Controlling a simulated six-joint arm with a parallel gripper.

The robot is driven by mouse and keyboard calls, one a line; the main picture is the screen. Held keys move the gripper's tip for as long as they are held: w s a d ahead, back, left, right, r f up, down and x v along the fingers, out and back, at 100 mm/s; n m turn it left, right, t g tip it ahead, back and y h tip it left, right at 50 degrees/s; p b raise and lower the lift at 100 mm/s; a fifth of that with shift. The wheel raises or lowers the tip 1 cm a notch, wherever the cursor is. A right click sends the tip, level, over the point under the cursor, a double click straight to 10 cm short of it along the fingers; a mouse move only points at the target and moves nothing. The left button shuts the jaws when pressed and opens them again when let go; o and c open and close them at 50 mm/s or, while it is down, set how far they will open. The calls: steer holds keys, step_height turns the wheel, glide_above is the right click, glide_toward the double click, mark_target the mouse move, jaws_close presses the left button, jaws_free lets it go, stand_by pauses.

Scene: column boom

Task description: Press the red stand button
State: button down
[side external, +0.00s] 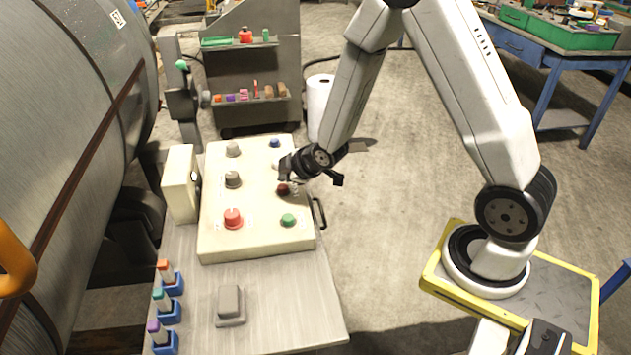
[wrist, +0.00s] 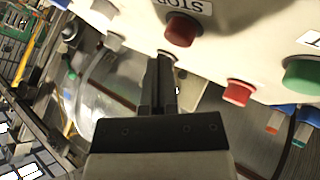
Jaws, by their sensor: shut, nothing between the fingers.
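The cream control panel (side external: 256,240) stands on a bench in the side view. It carries a large red button (side external: 233,218) at its front left and a smaller dark red button (side external: 283,189) near its right edge. In the wrist view a red button (wrist: 182,30) sits by a STOP label, and another red button (wrist: 238,92) sits lower right. I cannot tell which is the stand button. My gripper (side external: 283,168) is over the panel's right side, just behind the dark red button. In the wrist view its fingers (wrist: 161,62) are shut and empty, below the STOP button.
A green button (side external: 288,220), a blue button (side external: 274,143) and grey knobs (side external: 232,180) share the panel. Several colour-topped items (side external: 163,301) in blue holders and a grey box (side external: 230,303) are in front. A large metal drum (side external: 60,120) stands left.

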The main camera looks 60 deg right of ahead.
mark_target(286, 188)
steer(key=shift+r, duration=0.15)
steer(key=shift+r, duration=2.35)
steer(key=shift+s, duration=0.1)
steer(key=s+a+r+m+g, duration=0.1)
steer(key=s+a+m+g, duration=0.1)
steer(key=s, duration=0.6)
steer(key=s+a+r+m+g, duration=0.1)
steer(key=s+a+m+g, duration=0.2)
steer(key=s+m, duration=0.3)
steer(key=s+g, duration=0.1)
steer(key=s, duration=0.1)
steer(key=shift+s+a+g, duration=0.15)
steer(key=shift+s+g, duration=0.15)
steer(key=c, duration=1.3)
jaws_free()
steer(key=shift+r, duration=0.1)
